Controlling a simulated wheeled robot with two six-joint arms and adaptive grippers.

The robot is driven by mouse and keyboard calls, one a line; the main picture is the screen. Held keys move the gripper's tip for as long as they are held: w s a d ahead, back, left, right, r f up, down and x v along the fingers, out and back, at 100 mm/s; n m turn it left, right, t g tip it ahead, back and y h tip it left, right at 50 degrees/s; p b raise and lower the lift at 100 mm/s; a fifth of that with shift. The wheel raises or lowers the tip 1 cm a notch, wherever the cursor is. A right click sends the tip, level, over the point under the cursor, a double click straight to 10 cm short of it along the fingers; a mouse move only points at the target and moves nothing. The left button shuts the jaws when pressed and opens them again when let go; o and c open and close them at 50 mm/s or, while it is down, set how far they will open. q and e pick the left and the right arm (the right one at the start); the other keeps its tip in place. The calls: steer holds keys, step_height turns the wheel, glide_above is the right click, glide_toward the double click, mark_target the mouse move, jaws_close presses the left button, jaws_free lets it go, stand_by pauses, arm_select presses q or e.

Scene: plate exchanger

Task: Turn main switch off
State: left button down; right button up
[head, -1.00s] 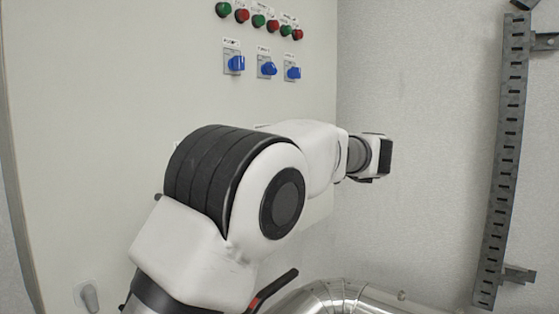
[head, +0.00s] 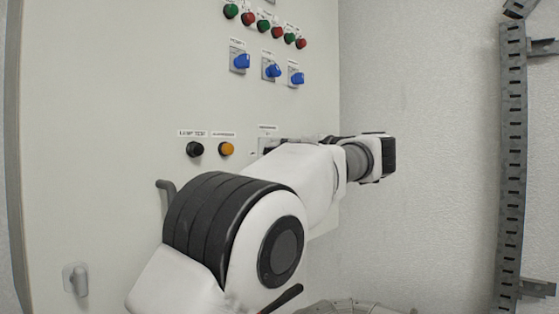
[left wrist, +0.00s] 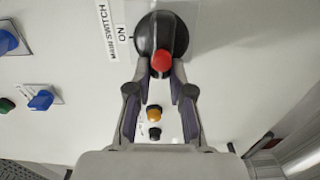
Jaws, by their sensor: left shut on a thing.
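The main switch (left wrist: 161,38) is at the top of the left wrist view, a round black base with a red-ended handle (left wrist: 162,60). The label beside it reads "MAIN SWITCH", with "ON" near the handle side. My left gripper (left wrist: 161,72) has its fingertips on both sides of the handle and is shut on it. In the head view my left arm hides most of the switch and the gripper; a white label (head: 268,127) shows just above them. My right gripper is not in view.
The cabinet panel carries green and red lamps (head: 262,25), several blue rotary switches (head: 272,70), a black button (head: 195,149) and an amber button (head: 227,149). A grey handle (head: 80,281) is at lower left. A slotted metal rail (head: 512,150) runs down the right wall.

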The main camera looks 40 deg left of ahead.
arm_select(q)
steer(key=shift+r+n, duration=0.15)
steer(key=shift+n, duration=0.15)
steer(key=c, duration=1.1)
jaws_free()
steer(key=shift+o, duration=0.3)
steer(key=shift+a+f, duration=0.2)
steer(key=shift+a, duration=0.1)
steer(key=d, duration=1.2)
steer(key=shift+s, duration=0.45)
